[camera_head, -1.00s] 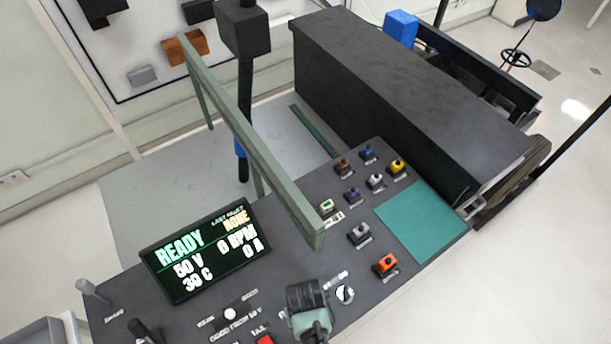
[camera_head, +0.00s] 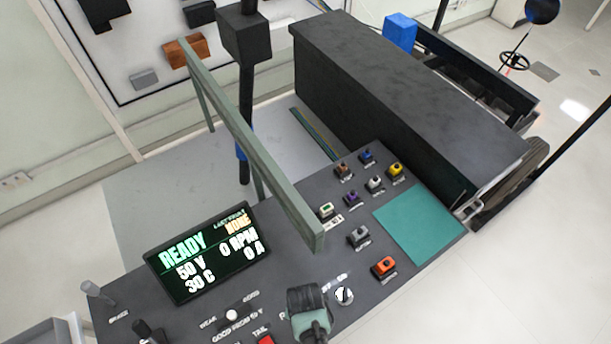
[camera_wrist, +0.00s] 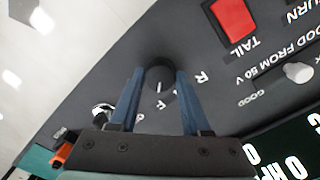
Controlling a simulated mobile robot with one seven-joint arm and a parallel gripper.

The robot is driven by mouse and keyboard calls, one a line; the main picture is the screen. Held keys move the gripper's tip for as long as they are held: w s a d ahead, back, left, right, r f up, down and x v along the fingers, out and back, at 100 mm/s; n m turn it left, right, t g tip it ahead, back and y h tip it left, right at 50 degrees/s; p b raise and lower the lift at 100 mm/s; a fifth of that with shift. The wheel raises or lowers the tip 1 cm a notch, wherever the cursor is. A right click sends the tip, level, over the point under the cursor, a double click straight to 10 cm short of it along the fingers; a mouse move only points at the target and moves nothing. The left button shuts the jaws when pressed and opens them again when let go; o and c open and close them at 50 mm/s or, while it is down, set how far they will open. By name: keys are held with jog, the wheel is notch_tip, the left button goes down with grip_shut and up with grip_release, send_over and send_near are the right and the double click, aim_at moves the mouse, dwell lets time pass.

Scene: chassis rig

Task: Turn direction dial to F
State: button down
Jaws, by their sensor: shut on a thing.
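The direction dial (camera_wrist: 160,79) is a round black knob with a short white pointer line, on the dark console. White letters stand around it, among them an R to its right in the wrist view; the others are partly covered. My gripper (camera_wrist: 160,73) has its two blue fingers on either side of the dial, shut on it. In the head view my gripper (camera_head: 308,315) is over the front of the console and hides the dial. I cannot tell for sure which letter the pointer marks.
A display (camera_head: 207,254) reads READY, 50 V, 0 RPM. A red TAIL button (camera_wrist: 233,22) and a white knob (camera_wrist: 299,72) are near the dial. A round silver switch (camera_head: 344,295) is just right of my gripper. A green rail (camera_head: 250,150) crosses behind.

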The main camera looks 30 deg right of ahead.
dwell(0.3)
jog(key=shift+c, duration=1.8)
grip_release()
notch_tip(320, 180, up, 13)
